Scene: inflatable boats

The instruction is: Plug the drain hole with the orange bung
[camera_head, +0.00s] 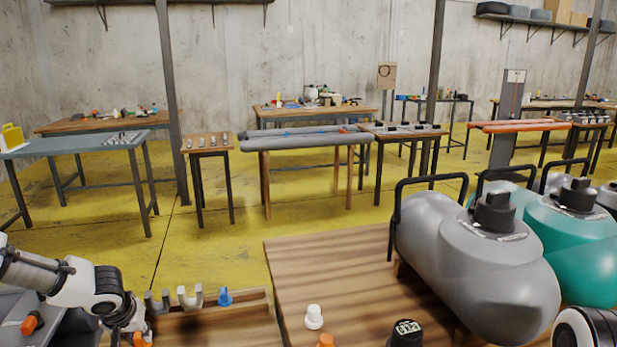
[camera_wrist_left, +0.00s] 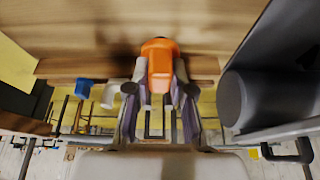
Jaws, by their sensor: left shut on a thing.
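My left gripper (camera_head: 133,326) is at the bottom left of the head view, low beside the wooden rack. In the left wrist view its two fingers (camera_wrist_left: 158,88) are shut on an orange bung (camera_wrist_left: 160,60), which sticks out beyond the tips, against a wooden background. A bit of the same orange bung (camera_head: 143,340) shows under the gripper in the head view. I cannot make out the drain hole in either view. A large grey rounded tube (camera_wrist_left: 285,98) is at the right of the wrist view, apart from the bung. My right gripper is not in view.
The wooden rack (camera_head: 225,328) holds grey, white and blue pieces. A white cap (camera_head: 314,317), another orange piece (camera_head: 325,341) and a black knob (camera_head: 406,334) are on the striped wooden table (camera_head: 340,270). Grey (camera_head: 470,265) and teal (camera_head: 575,245) inflatable bodies stand at right.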

